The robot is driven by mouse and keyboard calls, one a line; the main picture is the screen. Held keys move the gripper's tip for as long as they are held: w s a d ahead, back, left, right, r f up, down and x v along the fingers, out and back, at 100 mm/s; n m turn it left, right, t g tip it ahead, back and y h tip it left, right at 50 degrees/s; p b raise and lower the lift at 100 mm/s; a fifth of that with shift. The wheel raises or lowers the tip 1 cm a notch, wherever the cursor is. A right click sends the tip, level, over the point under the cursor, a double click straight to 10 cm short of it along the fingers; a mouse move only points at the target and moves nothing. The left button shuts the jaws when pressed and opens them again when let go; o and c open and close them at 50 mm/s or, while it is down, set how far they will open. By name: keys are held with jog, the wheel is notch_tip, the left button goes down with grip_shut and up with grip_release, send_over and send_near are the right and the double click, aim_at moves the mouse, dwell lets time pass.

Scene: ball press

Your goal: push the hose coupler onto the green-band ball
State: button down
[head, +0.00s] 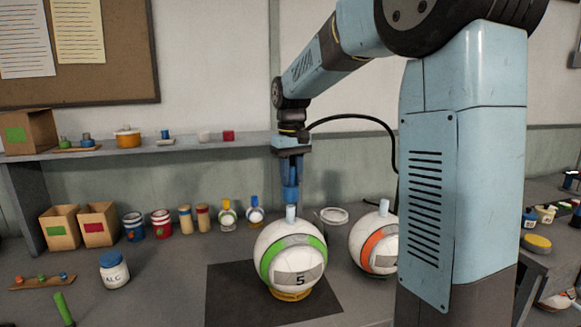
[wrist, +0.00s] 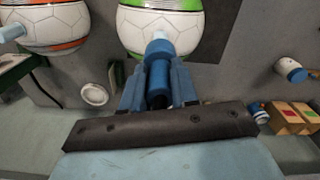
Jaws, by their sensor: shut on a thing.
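The green-band ball (head: 275,247) is white with a green band, a grey label reading 5 and a pale blue stem (head: 291,213) upright on top. It sits on a yellow ring on a dark mat (head: 230,295). My gripper (head: 290,178) points down above the ball, shut on the blue hose coupler (head: 290,193). The coupler's lower end is just above or at the stem's tip; I cannot tell whether they touch. In the wrist view the coupler (wrist: 158,88) lies between my fingers, lined up with the stem (wrist: 159,47) and the ball (wrist: 185,25).
An orange-band ball (head: 362,238) with its own stem stands just right. A white round dish (head: 331,215) is behind. Cartons (head: 60,228), cans and small bottles line the back, under a shelf (head: 150,152). A white ALC jar (head: 114,270) stands left of the mat.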

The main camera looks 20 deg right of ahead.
aim_at(291, 185)
jog(key=shift+f, duration=0.65)
dwell(1.4)
jog(key=shift+f, duration=2.1)
jog(key=c, duration=0.8)
grip_release()
jog(key=shift+r, duration=0.1)
notch_tip(291, 185, up, 14)
jog(key=shift+f, duration=0.2)
jog(key=shift+s, duration=0.1)
jog(key=s+d+f+m+t, duration=0.1)
jog(key=s+f+t, duration=0.1)
jog(key=s, duration=0.7)
jog(key=s+d+f+m+t, duration=0.1)
jog(key=s+f, duration=0.2)
jog(key=s, duration=0.6)
jog(key=s+d+f+t, duration=0.2)
jog(key=s+f, duration=0.1)
jog(key=s, duration=0.6)
jog(key=shift+s+f+m+t, duration=0.3)
jog(key=shift+s+m, duration=0.1)
